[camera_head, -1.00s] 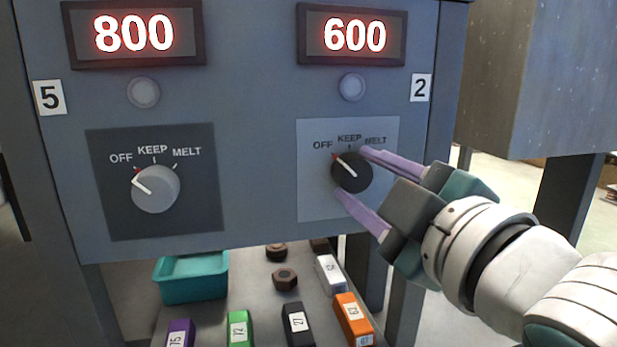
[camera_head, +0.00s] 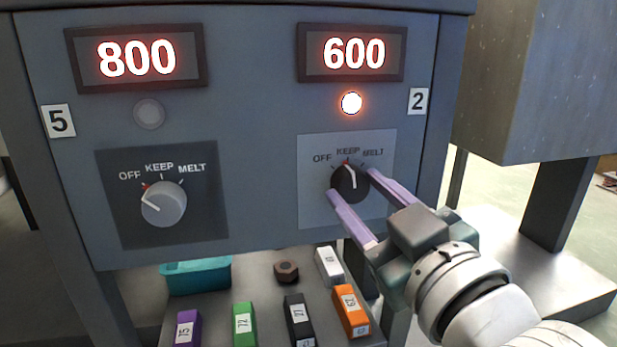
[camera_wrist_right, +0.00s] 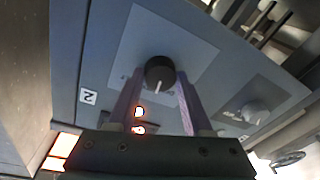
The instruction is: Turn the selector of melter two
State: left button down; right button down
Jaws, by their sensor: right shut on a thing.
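The selector of melter two, a black knob (camera_head: 350,183), sits on a light grey plate (camera_head: 318,205) marked OFF, KEEP and MELT, beside the label 2 (camera_head: 418,101). Its white pointer is at KEEP. The lamp (camera_head: 351,103) above it is lit, and its display (camera_head: 352,53) reads 600. My right gripper (camera_head: 352,186) is shut on the knob, with a purple finger on either side. In the right wrist view the black knob (camera_wrist_right: 160,73) sits between the fingers. My left gripper is not in view.
Melter 5's grey knob (camera_head: 164,204) points near OFF; its lamp (camera_head: 149,113) is dark and its display (camera_head: 137,58) reads 800. Below the panel are a teal bin (camera_head: 197,278), a brown nut (camera_head: 286,271) and several numbered blocks, including an orange one (camera_head: 350,310).

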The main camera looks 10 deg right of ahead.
jog(key=shift+m+p, duration=0.4)
jog(key=shift+m, duration=0.6)
jog(key=shift+c, duration=1.6)
grip_release()
jog(key=shift+s+p, duration=0.35)
jog(key=s+d+p, duration=0.1)
jog(key=s+p, duration=0.2)
jog(key=s, duration=0.6)
jog(key=shift+f, duration=0.45)
